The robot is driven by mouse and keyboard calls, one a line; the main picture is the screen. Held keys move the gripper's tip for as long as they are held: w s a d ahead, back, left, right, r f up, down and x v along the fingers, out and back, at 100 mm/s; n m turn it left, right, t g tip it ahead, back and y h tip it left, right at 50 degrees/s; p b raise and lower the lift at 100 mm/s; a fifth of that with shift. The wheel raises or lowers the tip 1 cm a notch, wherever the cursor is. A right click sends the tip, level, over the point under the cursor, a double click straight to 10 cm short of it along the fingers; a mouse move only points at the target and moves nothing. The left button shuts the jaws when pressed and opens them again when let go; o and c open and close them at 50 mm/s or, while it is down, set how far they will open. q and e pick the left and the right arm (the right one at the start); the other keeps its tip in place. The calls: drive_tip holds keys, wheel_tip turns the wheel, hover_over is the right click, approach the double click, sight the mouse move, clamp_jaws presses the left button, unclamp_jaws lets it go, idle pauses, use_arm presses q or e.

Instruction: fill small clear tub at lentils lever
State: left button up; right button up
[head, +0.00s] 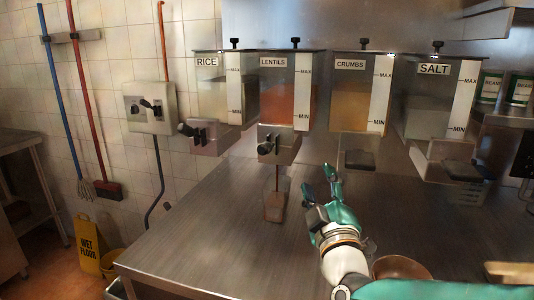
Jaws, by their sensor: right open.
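The lentils dispenser (289,100) hangs second from the left, its clear bin partly filled with orange-red lentils. Its dark lever knob (266,147) sticks out at the front of the metal outlet block. A thin reddish stream shows below the outlet, above the small clear tub (275,203). The tub stands upright on the steel counter under the outlet, with reddish-brown contents in its lower part. My right gripper (330,174) is open and empty, to the right of the tub and apart from it and the lever. My left gripper is out of view.
Rice (224,95), crumbs (360,98) and salt (437,105) dispensers flank the lentils one. A brown bowl (401,268) sits at the counter's front right, beside my right arm. The steel counter (200,230) is clear left of the tub.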

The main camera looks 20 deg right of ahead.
drive_tip(key=s+a+r+m+g+h+p, duration=0.1)
drive_tip(key=s+a+m+g+h+p, duration=0.15)
drive_tip(key=p, duration=0.35)
drive_tip(key=n+y+p, duration=0.2)
drive_tip(key=p, duration=0.3)
approach(265, 154)
drive_tip(key=shift+g, duration=0.35)
drive_tip(key=x, duration=0.4)
drive_tip(key=p+x, duration=0.1)
drive_tip(key=x, duration=0.3)
drive_tip(key=p+x, duration=0.1)
drive_tip(key=x, duration=0.3)
drive_tip(key=shift+w+d+r, duration=0.1)
drive_tip(key=shift+w+r, duration=0.25)
clamp_jaws()
